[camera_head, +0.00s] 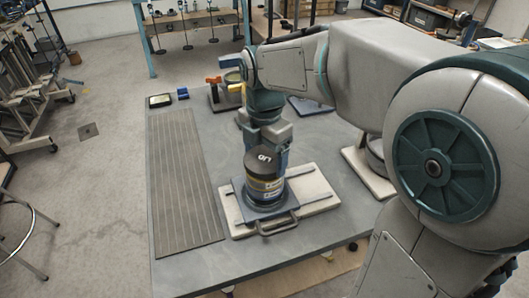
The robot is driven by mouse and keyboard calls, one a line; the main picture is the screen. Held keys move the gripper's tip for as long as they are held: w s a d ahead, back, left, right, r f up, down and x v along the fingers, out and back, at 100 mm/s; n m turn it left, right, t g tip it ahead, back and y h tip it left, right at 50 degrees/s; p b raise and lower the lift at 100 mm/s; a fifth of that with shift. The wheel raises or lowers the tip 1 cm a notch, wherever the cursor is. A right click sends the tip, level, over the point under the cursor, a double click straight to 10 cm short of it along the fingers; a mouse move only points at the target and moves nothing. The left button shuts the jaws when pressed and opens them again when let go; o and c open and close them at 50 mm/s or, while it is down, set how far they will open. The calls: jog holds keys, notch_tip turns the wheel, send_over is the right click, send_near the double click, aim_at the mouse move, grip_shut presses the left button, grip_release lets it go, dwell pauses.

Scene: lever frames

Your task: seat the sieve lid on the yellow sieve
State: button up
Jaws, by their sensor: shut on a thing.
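The sieve lid (259,162) is a dark round cap with white lettering on top. It shows directly above the yellow sieve (264,185), a short round drum with a yellow band and pale labels. From this angle I cannot tell whether the lid touches the sieve or hangs just above it. My gripper (272,155) reaches down at the lid from behind and is shut on it. The fingertips are mostly hidden behind the lid. The sieve stands on a dark blue-grey base plate (239,203).
A ribbed grey mat (182,185) covers the table's left side. My arm covers the right side.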

jog(key=shift+f, duration=0.35)
jog(key=o, duration=1)
notch_tip(320, 180, up, 14)
jog(key=shift+f, duration=0.1)
